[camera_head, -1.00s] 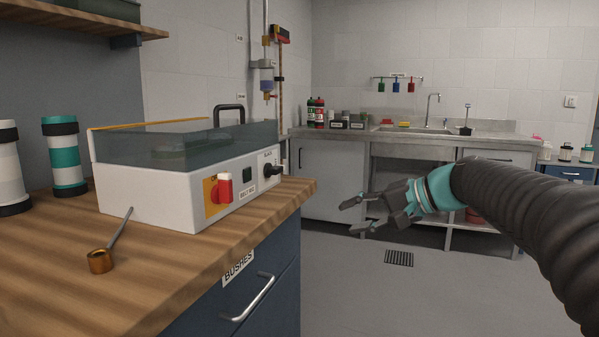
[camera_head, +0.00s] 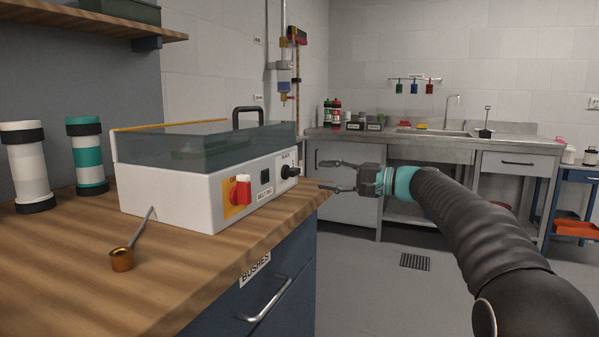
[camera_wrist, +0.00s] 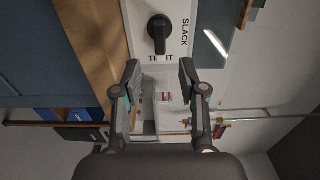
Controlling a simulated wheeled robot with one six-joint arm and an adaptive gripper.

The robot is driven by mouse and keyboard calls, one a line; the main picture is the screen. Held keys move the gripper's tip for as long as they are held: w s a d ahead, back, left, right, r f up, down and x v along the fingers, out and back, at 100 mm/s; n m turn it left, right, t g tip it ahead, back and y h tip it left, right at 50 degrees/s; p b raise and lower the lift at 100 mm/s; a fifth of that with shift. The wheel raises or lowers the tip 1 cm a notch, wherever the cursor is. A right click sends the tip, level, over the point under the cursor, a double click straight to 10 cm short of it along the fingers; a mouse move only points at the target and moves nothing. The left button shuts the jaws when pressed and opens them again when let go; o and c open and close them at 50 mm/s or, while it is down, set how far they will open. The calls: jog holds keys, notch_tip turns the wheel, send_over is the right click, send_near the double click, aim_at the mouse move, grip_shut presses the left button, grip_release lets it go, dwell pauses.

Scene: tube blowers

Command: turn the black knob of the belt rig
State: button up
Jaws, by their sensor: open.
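The belt rig (camera_head: 180,197) is a white box with a clear grey cover, standing on the wooden bench. Its black knob (camera_head: 290,172) is on the right end of the front panel, beside a red switch (camera_head: 241,192) on a yellow plate. My gripper (camera_head: 325,175) is open and empty, just right of the knob, its fingers pointing left towards it. In the wrist view the knob (camera_wrist: 159,29) lies ahead of the fingertips, roughly centred between them, with a gap left. Labels reading "SLACK" and a partly hidden word show beside it.
A brass cup with a rod (camera_head: 122,258) lies on the wooden bench (camera_head: 200,268) in front of the rig. Two banded tubes (camera_head: 88,155) stand at left. A sink counter (camera_head: 400,139) is behind my arm. Open floor lies right of the bench.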

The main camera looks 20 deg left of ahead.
aim_at(298, 172)
jog(key=a, duration=0.5)
jog(key=a+p, duration=0.1)
jog(key=a, duration=0.1)
jog(key=shift+w+a, duration=0.3)
jog(key=shift+a, duration=0.05)
grip_shut()
